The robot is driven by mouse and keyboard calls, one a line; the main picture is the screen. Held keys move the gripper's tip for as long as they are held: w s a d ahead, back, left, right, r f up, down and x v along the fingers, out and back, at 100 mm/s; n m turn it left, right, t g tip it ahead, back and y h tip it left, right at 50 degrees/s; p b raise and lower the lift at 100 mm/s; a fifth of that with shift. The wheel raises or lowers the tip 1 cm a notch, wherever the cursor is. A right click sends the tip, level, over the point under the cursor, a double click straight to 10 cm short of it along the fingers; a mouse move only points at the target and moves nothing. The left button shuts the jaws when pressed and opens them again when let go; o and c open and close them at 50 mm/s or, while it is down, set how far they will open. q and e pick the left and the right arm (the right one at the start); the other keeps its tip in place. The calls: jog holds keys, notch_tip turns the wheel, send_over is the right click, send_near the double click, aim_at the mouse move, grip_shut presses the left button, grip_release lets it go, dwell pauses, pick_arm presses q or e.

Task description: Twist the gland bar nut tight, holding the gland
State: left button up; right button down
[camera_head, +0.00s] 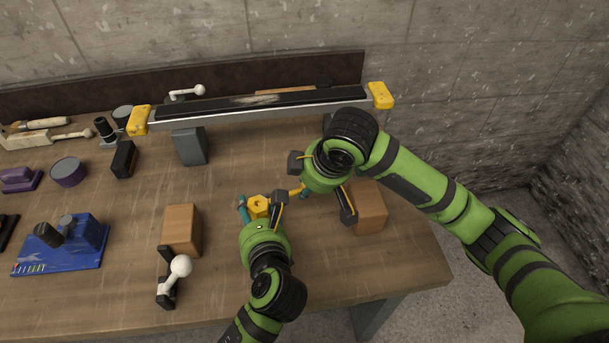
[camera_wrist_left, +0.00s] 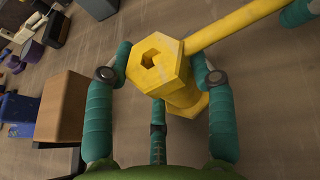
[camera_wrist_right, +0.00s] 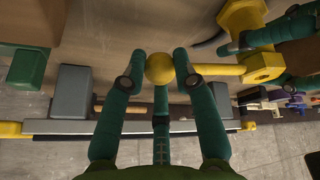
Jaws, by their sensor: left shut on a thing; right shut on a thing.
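The yellow gland (camera_head: 258,205) is above the bench, with a hexagonal body (camera_wrist_left: 187,103) in the left wrist view. My left gripper (camera_head: 257,208) is shut on it, a teal finger on each side. The yellow gland bar nut (camera_wrist_left: 158,66) has a hexagonal hole and a long bar (camera_wrist_left: 228,30) running to the upper right. The bar ends in a ball (camera_wrist_right: 160,69), which my right gripper (camera_head: 300,191) is shut on. The nut lies against the gland's end. How far it is threaded is hidden.
A long grey bar with yellow ends (camera_head: 260,104) spans the back of the bench. Wooden blocks stand left (camera_head: 182,229) and right (camera_head: 369,208) of the grippers. A white-knobbed lever (camera_head: 181,266) and a blue holder (camera_head: 62,246) are further left.

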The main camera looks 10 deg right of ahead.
jog(key=shift+s+m+h, duration=0.3)
jog(key=shift+s+m, duration=0.4)
jog(key=c, duration=0.9)
grip_release()
jog(key=shift+c, duration=0.2)
jog(key=v, duration=1.2)
jog(key=shift+s, duration=0.15)
